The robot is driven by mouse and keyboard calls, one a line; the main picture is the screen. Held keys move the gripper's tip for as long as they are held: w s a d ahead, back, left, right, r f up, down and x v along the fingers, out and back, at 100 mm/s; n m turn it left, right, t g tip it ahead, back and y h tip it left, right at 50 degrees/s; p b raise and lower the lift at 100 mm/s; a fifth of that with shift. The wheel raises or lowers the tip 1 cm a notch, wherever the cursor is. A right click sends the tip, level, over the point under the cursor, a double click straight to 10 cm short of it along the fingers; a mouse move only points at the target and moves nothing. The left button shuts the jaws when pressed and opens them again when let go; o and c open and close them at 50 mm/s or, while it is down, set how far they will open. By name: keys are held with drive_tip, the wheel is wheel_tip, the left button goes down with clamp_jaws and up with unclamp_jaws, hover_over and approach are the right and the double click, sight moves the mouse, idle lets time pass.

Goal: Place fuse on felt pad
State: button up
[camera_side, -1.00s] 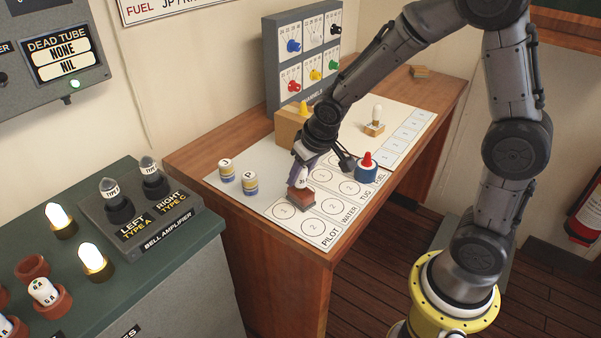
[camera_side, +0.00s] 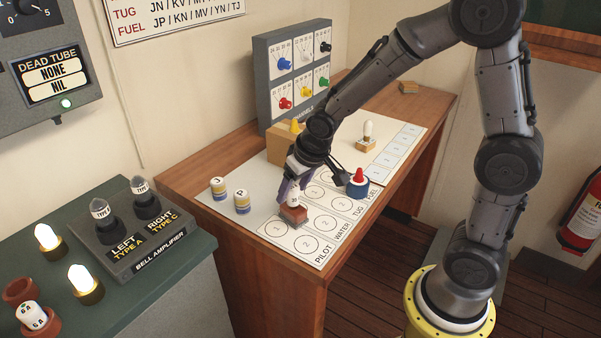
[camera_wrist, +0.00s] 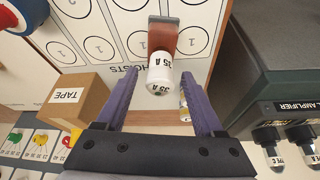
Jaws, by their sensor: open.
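The fuse is a white cylinder marked 35 A (camera_wrist: 160,75). In the side view the fuse (camera_side: 294,200) stands upright on a red-brown block (camera_side: 293,213) with a grey base; the block also shows in the wrist view (camera_wrist: 163,36). My gripper (camera_wrist: 160,88) is open, with one purple finger on each side of the fuse and visible gaps between. In the side view my gripper (camera_side: 293,190) is low over the block. I cannot tell which surface is the felt pad; the block top is partly hidden by the fuse.
The block sits on a white card with numbered circles (camera_side: 322,222). A blue pot with a red top (camera_side: 358,186) stands close to the right. J and P cylinders (camera_side: 230,195) stand left. A TAPE box (camera_wrist: 75,100) and switch panel (camera_side: 293,75) are behind.

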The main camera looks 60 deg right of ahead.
drive_tip(key=d+v, duration=0.1)
drive_tip(key=v, duration=1)
drive_tip(key=s+a+r+n+t, duration=0.1)
drive_tip(key=s+a+r+n, duration=0.1)
drive_tip(key=s, duration=1.5)
drive_tip(key=shift+s+r+y, duration=0.2)
drive_tip(key=shift+s+y, duration=0.1)
drive_tip(key=shift+y, duration=0.1)
drive_tip(key=shift+a, duration=0.15)
